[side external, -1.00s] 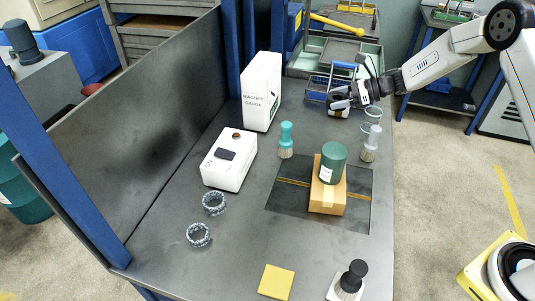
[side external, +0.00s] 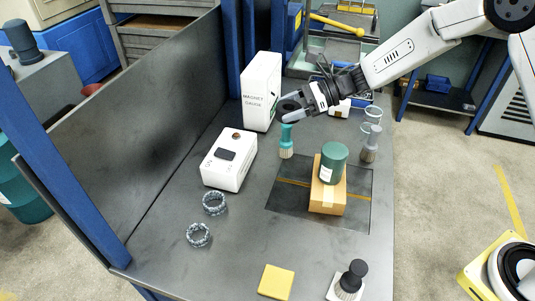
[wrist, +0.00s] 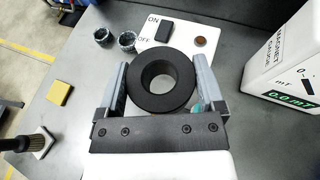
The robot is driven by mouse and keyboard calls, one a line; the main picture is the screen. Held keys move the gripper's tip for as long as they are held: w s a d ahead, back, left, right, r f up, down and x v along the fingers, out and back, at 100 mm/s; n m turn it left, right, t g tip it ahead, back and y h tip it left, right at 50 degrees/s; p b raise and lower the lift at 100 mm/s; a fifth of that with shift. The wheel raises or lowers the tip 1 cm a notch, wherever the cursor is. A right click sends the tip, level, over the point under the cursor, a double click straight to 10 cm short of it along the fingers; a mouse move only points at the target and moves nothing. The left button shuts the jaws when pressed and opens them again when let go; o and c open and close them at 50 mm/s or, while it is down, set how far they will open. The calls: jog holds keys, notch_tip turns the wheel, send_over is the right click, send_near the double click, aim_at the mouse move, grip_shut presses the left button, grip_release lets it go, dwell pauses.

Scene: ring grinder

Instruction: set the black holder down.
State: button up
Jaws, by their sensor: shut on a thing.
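The black holder (wrist: 162,80) is a thick black ring with a round hole, held between the two grey fingers of my gripper (wrist: 161,68) in the wrist view. My gripper is shut on it, one finger at each side. In the side view, my gripper (side external: 293,106) holds the black holder (side external: 288,104) in the air, just above or in front of the teal-handled brush (side external: 286,141). The white magnet gauge (side external: 260,92) stands just to the left.
A white on/off box (side external: 228,160) stands left of the brush, with two grey rings (side external: 214,203) in front. A green can (side external: 333,163) stands on a cardboard box (side external: 327,197). Bare table lies between the rings and yellow pad (side external: 276,281).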

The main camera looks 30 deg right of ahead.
jog(key=s+a+n+g, duration=0.5)
jog(key=s+a+g, duration=0.1)
jog(key=s+a, duration=1.9)
jog(key=shift+y, duration=0.3)
jog(key=f, duration=0.5)
jog(key=shift+d+f, duration=0.2)
jog(key=shift+w, duration=0.1)
jog(key=w+a+f, duration=0.8)
jog(key=shift+w+a+f, duration=0.1)
jog(key=shift+w+a, duration=0.25)
jog(key=shift+w+a+f, duration=0.35)
jog(key=shift+w+f, duration=0.05)
jog(key=shift+f, duration=0.2)
